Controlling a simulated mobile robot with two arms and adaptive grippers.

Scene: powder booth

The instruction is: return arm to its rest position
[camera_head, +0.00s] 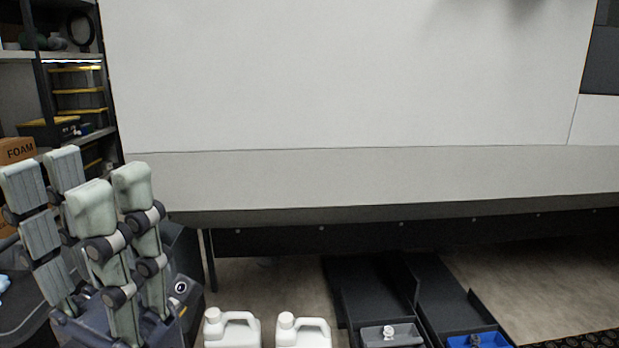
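My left gripper (77,187) is at the lower left of the head view. Its pale grey-green segmented fingers point up and stand apart, with nothing held between them. It is open and in front of the shelving, left of the white jugs. The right gripper is not in view.
Two white jugs (232,328) (303,331) stand at the bottom centre. Dark trays to their right hold a grey bin (392,337) and a blue bin (478,341). A large white panel (350,80) fills the background. A FOAM box (17,150) and shelves (78,90) are at left.

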